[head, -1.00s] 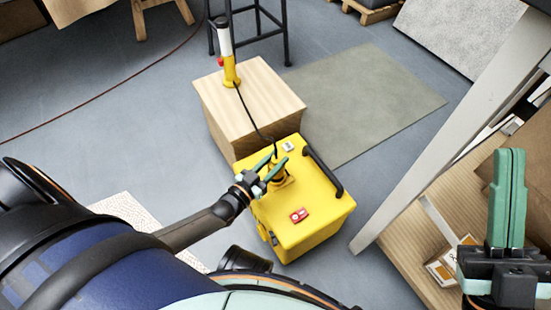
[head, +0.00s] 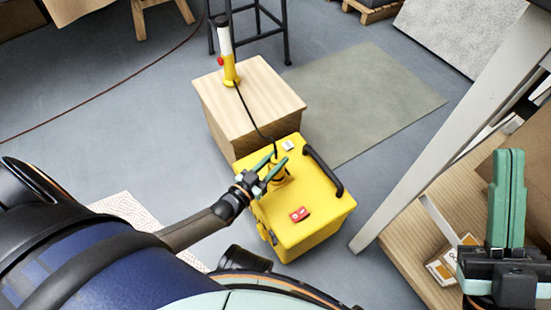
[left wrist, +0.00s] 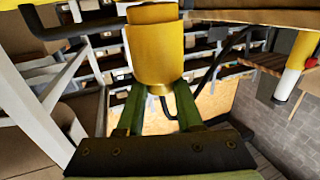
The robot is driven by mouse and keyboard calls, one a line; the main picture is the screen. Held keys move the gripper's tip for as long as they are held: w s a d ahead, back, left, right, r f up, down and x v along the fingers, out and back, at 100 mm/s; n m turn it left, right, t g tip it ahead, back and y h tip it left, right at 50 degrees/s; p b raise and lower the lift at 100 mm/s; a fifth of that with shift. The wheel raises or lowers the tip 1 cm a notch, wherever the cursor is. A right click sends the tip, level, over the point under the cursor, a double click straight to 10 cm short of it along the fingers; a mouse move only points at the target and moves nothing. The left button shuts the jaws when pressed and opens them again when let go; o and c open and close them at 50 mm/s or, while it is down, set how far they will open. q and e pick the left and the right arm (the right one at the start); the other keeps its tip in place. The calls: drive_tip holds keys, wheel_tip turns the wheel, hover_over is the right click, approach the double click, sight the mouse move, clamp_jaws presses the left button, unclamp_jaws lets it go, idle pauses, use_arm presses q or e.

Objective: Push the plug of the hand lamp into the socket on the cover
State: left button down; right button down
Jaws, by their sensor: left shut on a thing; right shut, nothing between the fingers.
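The hand lamp (head: 226,45), white and yellow with a dark top and a red part, stands upright on a wooden block. Its black cable (head: 254,121) runs down to the yellow plug (head: 278,177). My left gripper (head: 279,158) is shut on the plug above the yellow cover (head: 318,208). In the left wrist view the plug (left wrist: 158,55) stands between the green fingers (left wrist: 157,92). The socket is hidden behind the plug and fingers, and I cannot tell how far the plug is in. My right gripper (head: 509,155) is shut and empty at the right.
The cover has a black handle (head: 323,171), a red switch (head: 299,214) and a small white label (head: 288,146). The wooden block (head: 262,88) stands right behind it. A wooden table with a grey leg (head: 440,140) is at the right. Floor is free left of the block.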

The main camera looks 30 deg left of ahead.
use_arm(q)
drive_tip(key=shift+f+b, duration=0.3)
drive_tip(key=shift+f, duration=0.25)
drive_tip(key=shift+f, duration=0.3)
drive_tip(key=shift+c, duration=2.4)
unclamp_jaws()
drive_tip(key=p+v, duration=0.3)
drive_tip(key=v, duration=0.9)
drive_tip(key=shift+s+p, duration=0.25)
drive_tip(key=shift+p, duration=0.05)
drive_tip(key=shift+s+a, duration=0.1)
